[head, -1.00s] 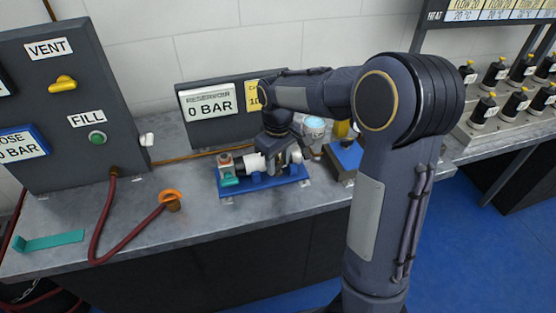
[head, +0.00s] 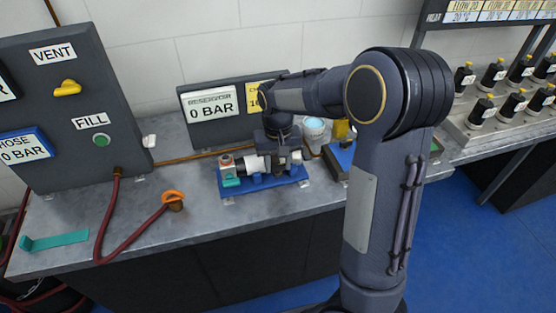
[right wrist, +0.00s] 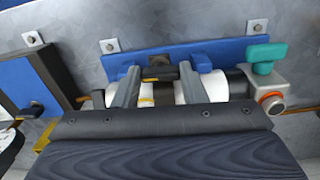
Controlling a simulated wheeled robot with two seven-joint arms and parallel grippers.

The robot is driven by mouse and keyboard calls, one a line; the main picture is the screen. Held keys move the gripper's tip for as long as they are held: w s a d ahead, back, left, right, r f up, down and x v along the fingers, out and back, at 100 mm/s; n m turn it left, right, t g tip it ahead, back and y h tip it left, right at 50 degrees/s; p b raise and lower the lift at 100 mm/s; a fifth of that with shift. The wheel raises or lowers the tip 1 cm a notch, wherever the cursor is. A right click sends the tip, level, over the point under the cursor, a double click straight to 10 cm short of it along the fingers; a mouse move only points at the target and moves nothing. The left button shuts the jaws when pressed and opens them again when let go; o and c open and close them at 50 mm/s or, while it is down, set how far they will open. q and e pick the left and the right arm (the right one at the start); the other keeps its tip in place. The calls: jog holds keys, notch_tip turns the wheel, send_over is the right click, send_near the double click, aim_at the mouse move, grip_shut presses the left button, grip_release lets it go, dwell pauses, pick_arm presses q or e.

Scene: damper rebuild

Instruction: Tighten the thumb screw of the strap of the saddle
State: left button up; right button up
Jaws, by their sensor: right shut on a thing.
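The saddle is a blue base (head: 262,187) on the bench, with a white cylinder (head: 252,163) lying along it. In the right wrist view the saddle's blue plate (right wrist: 195,52) and the white cylinder (right wrist: 187,88) also show. My right gripper (right wrist: 160,70) reaches over the cylinder, one finger on each side of the dark thumb screw (right wrist: 158,72) of the strap, and is shut on it. In the head view my right gripper (head: 284,165) hides the strap and screw. How tight the screw is cannot be told. My left gripper is not in view.
A teal lever (right wrist: 265,58) and a grey fitting with an orange ring (right wrist: 272,98) sit at one end of the cylinder. A reservoir panel (head: 220,128) stands behind. A red hose (head: 120,245) and a teal strip (head: 55,241) lie on the left of the bench.

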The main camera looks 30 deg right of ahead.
aim_at(278, 165)
jog(key=shift+m, duration=0.4)
jog(key=o, duration=1)
notch_tip(278, 165, up, 8)
jog(key=shift+f, duration=0.1)
dwell(0.4)
jog(key=s+a+n+t+y, duration=0.1)
jog(key=s+a+t+y, duration=0.1)
jog(key=s, duration=0.9)
jog(key=s+a+n+t+y, duration=0.1)
jog(key=s+a+t, duration=0.2)
jog(key=s, duration=0.8)
jog(key=shift+s+a+n+t+y, duration=0.3)
jog(key=shift+a+y, duration=0.1)
jog(key=shift+a, duration=0.7)
